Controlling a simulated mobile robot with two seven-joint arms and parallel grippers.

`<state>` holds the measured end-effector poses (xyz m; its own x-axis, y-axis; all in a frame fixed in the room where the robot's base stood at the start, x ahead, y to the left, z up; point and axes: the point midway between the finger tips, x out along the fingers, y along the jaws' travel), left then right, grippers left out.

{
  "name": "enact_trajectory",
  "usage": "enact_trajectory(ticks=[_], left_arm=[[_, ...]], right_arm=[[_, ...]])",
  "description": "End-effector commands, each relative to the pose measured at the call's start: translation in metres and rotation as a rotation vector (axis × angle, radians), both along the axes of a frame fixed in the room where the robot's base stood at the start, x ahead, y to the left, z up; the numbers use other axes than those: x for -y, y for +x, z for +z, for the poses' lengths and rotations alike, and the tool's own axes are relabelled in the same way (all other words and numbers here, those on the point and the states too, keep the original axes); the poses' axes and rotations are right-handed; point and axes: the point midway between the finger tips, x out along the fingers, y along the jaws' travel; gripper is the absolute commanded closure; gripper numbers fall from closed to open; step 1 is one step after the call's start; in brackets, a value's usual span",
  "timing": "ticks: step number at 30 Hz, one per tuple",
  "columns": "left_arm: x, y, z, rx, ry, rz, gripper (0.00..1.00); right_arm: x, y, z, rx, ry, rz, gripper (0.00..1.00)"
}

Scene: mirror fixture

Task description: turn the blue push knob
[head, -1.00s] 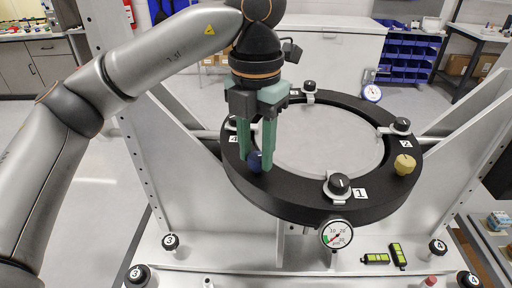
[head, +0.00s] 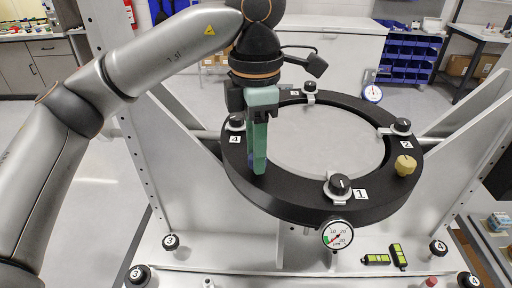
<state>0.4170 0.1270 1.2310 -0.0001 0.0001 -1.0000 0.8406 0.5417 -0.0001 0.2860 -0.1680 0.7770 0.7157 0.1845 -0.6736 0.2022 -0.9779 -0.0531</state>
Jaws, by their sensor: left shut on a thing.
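The blue push knob (head: 251,160) sits on the left front part of the black ring (head: 290,202). Only a sliver of blue shows, since the green fingers hide most of it. My left gripper (head: 259,165) points straight down over the knob and is shut on it. Its fingers are seen nearly edge-on, one in front of the other. My right gripper is not in view.
Black clamp knobs stand around the ring, one at label 1 (head: 339,185), one at label 2 (head: 401,126) and one at label 4 (head: 236,122). A yellow knob (head: 405,165) is at the right. A pressure gauge (head: 337,234) hangs at the front.

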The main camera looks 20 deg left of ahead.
Motion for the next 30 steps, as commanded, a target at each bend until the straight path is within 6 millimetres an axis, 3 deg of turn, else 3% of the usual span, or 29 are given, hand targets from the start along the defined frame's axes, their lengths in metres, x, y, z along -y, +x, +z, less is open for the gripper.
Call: enact_trajectory(ticks=[12, 30], left_arm=[[-0.0003, 0.0007, 0.0003, 0.001, -0.001, -0.212, 1.00], [-0.0003, 0.0008, 0.0002, 0.001, -0.001, -0.248, 1.00]], right_arm=[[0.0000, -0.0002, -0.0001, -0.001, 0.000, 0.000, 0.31], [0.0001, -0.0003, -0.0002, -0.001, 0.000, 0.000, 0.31]])
